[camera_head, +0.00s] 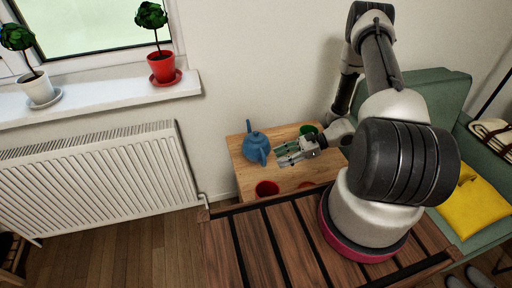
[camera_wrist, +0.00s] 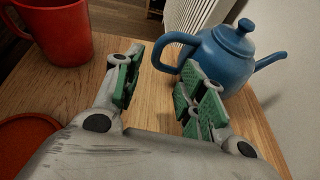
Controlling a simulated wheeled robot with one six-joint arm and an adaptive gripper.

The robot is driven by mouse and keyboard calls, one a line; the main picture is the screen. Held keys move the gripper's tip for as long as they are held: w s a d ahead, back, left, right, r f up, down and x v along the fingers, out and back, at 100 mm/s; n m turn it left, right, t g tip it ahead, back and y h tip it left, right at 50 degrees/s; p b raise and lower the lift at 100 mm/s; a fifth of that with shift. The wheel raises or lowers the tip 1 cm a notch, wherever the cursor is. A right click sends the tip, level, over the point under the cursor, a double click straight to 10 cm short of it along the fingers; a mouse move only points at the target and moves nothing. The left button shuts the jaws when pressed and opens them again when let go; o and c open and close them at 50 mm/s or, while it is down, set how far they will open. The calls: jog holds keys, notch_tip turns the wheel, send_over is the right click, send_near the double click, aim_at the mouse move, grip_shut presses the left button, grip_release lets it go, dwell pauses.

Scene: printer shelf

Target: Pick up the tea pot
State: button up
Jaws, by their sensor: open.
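A blue tea pot (camera_head: 257,146) stands upright on a small wooden table (camera_head: 243,178) in the head view. In the wrist view the tea pot (camera_wrist: 232,56) is at the upper right, its spout pointing right and its handle on the left. My gripper (camera_head: 280,154) is just to the right of the tea pot in the head view. In the wrist view my gripper (camera_wrist: 158,85) has its green-padded fingers apart, with bare table between them. The right finger overlaps the lower left of the pot and its handle; I cannot tell whether they touch.
A red cup (camera_head: 266,188) stands at the table's front edge and shows at the upper left of the wrist view (camera_wrist: 52,35). A red round item (camera_wrist: 28,140) lies near it. A green cup (camera_head: 308,130) is behind my gripper. A radiator (camera_head: 100,175) stands left.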

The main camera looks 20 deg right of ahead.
jog(key=x, duration=0.5)
jog(key=shift+s+a, duration=0.15)
jog(key=shift+a, duration=0.05)
grip_shut()
